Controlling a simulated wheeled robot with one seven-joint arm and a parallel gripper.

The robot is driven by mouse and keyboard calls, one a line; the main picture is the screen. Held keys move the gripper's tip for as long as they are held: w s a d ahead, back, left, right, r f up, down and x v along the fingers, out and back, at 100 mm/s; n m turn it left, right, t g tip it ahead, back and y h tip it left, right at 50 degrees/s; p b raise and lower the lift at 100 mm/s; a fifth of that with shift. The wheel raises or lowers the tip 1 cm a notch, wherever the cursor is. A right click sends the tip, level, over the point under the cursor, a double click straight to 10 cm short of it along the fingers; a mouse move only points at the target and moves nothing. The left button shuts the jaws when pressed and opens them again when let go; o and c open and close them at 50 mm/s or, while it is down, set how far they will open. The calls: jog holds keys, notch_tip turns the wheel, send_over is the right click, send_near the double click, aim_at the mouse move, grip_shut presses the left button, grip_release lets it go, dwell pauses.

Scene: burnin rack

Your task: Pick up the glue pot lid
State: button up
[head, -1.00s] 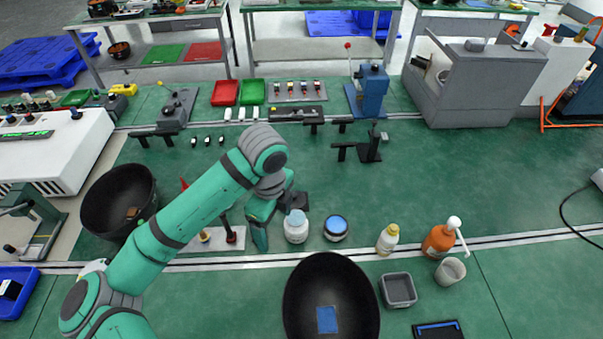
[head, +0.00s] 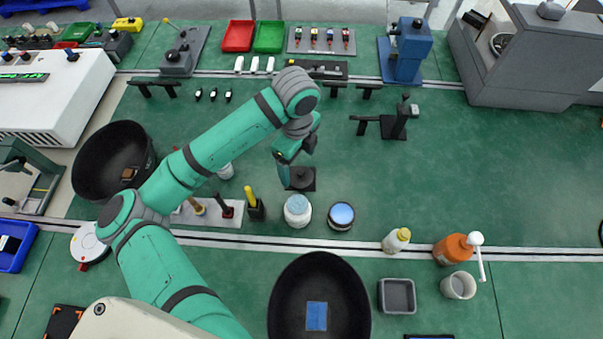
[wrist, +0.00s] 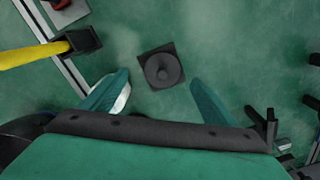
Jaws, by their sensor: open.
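A dark square plate with a round raised knob (head: 301,180), which looks like the glue pot lid, lies on the green bench behind the white jar. In the wrist view the same lid (wrist: 162,66) shows whole, ahead of and between my fingers. My gripper (head: 297,160) is above it, with one finger covering part of its left side in the head view. The fingers are apart and empty in the wrist view (wrist: 158,98). The white jar (head: 297,212) stands just in front of the lid; part of it shows by the left finger (wrist: 122,101).
A dark pot with a blue top (head: 341,216) stands right of the white jar. A yellow-handled tool (head: 250,195) stands in a black holder to the left. A large black bowl (head: 284,300) is in front. Green bench right of the lid is clear.

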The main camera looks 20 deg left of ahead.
aim_at(301, 172)
jog(key=shift+w+d+f, duration=0.15)
jog(key=shift+f, duration=1.35)
jog(key=shift+w+d+f, duration=0.1)
jog(key=shift+d+f, duration=0.05)
jog(key=shift+f, duration=1.3)
jog(key=c, duration=1.1)
jog(key=shift+r, duration=0.1)
jog(key=shift+c, duration=0.2)
